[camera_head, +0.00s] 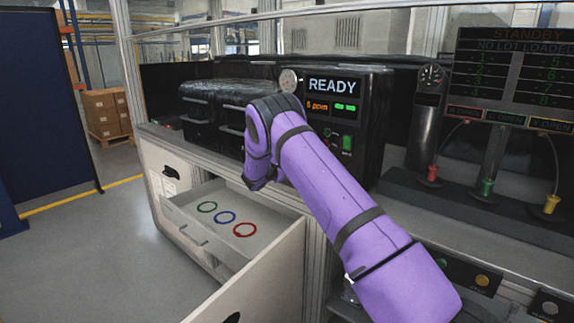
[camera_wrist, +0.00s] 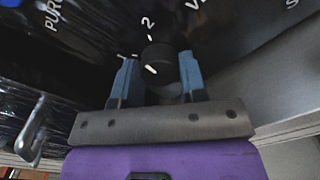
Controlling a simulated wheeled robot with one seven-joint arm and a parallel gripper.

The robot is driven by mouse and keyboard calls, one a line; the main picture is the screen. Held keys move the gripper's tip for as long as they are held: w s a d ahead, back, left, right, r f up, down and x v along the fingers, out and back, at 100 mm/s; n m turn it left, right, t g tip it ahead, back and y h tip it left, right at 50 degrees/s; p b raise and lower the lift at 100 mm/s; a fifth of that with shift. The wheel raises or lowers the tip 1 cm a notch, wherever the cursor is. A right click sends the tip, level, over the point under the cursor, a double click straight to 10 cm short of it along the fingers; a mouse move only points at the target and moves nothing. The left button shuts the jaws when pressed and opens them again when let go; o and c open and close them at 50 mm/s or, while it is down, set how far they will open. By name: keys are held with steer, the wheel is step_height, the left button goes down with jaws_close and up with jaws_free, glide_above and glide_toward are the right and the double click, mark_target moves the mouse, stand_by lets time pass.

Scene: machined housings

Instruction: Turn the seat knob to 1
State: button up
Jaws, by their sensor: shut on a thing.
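In the wrist view a round black knob (camera_wrist: 158,57) sits on a dark panel between the two blue-grey fingers of my gripper (camera_wrist: 158,74). My gripper is shut on it, one finger on each side. A short white line on the knob shows on its near side, towards the lower left. A white "2" with a tick is printed just above the knob; a "1" is not readable. In the head view my purple arm covers the knob and my fingers. The black unit with the lit READY display (camera_head: 333,86) stands behind my arm.
An open drawer (camera_head: 190,207) with green, blue and red rings is below my arm. Black cases (camera_head: 213,100) stand left of the READY unit. Three fittings with red, green and yellow bases (camera_head: 487,188) stand at right.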

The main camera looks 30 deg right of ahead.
steer(key=n, duration=0.4)
steer(key=shift+n, duration=1.9)
steer(key=o, duration=0.9)
steer(key=shift+o, duration=0.2)
steer(key=v, duration=1.1)
